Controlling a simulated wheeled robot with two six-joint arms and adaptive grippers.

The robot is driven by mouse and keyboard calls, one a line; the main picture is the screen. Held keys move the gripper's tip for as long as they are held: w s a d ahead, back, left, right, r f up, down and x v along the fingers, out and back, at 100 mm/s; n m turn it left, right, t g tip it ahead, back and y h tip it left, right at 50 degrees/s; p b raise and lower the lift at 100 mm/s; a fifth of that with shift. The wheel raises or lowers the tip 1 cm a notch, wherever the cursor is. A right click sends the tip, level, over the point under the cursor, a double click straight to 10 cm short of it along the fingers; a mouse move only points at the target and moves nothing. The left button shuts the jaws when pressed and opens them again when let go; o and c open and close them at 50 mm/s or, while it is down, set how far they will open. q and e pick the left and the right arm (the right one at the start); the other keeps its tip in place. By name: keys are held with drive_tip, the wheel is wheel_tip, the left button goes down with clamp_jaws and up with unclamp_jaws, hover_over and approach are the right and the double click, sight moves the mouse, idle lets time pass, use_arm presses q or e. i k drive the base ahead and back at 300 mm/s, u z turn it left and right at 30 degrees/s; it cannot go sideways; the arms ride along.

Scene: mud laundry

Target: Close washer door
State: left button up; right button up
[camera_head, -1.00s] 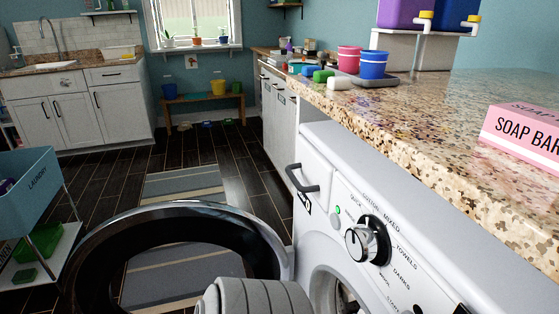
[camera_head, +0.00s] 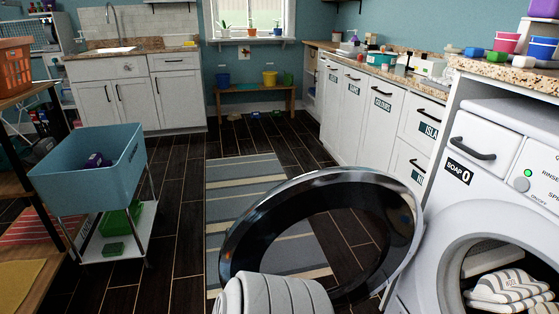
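The washer (camera_head: 437,251) stands at the right with its drum opening showing. Its round door (camera_head: 265,212), a dark ring with a glossy rim, is swung wide open to the left, hinged at the left side of the opening. Striped folded cloth (camera_head: 508,287) lies inside the drum. Neither gripper's fingers are in view.
A blue laundry cart (camera_head: 90,190) stands at the left, beside a wooden shelf (camera_head: 30,190). A striped rug (camera_head: 240,185) lies on the dark floor behind the door. White cabinets (camera_head: 365,110) line the right. The floor between cart and rug is clear.

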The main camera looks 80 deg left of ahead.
sight(246, 243)
drive_tip(key=k, duration=0.45)
drive_tip(key=z, duration=2.2)
drive_tip(key=k, duration=1.7)
drive_tip(key=z, duration=0.5)
drive_tip(key=k, duration=0.9)
drive_tip(key=u, duration=3.25)
drive_tip(key=k, duration=0.1)
drive_tip(key=u, duration=0.2)
